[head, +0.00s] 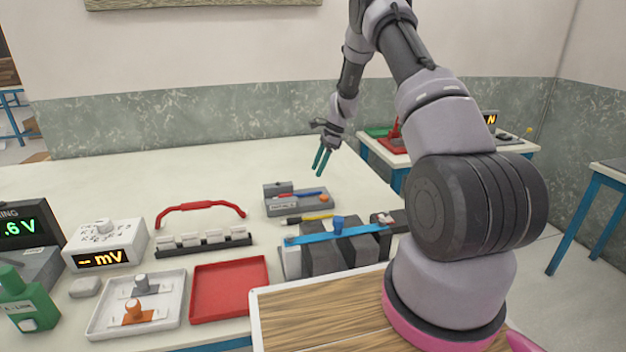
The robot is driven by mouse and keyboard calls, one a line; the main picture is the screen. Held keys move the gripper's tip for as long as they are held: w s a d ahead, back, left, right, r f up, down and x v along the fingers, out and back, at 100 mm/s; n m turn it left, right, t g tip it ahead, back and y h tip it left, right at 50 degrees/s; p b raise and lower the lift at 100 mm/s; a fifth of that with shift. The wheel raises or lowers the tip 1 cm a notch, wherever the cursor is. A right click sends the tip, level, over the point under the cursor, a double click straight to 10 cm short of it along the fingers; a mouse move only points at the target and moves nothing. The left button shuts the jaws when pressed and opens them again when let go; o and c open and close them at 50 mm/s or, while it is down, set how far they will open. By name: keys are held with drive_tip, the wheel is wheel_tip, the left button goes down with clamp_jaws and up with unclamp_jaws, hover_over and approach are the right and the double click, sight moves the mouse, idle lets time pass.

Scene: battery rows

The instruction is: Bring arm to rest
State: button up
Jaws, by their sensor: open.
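My arm rises from the right of the head view and bends over the table. My gripper (322,160) hangs pointing down above the back right part of the pale table (130,180). Its two teal fingers are apart, with nothing between them. It is above and beyond a small grey stand (283,207) holding a blue tool and an orange knob, apart from it.
Below sit a block with a blue strap (336,234), a red handle (200,207), a rack of white pieces (203,240), a red tray (229,289), a white tray (95,322), meters and a green bottle (27,298). The table's back left is clear.

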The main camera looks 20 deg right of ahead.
drive_tip(key=s+r+n+t, duration=0.15)
drive_tip(key=s+r, duration=0.25)
drive_tip(key=r, duration=0.6)
drive_tip(key=s+a+r+n+h, duration=0.1)
drive_tip(key=s+r+n, duration=0.25)
drive_tip(key=r, duration=0.55)
drive_tip(key=s+r+n+t, duration=0.1)
drive_tip(key=s+r, duration=0.4)
drive_tip(key=r, duration=0.5)
drive_tip(key=s+r+n+t, duration=0.2)
drive_tip(key=s+r+n, duration=0.2)
drive_tip(key=s, duration=0.9)
drive_tip(key=s+a+r+n+t+h, duration=0.1)
drive_tip(key=s+r+n, duration=0.3)
drive_tip(key=s, duration=0.9)
drive_tip(key=shift+s+r+t+h, duration=0.3)
drive_tip(key=shift+s+r+t, duration=0.1)
drive_tip(key=shift+t, duration=0.45)
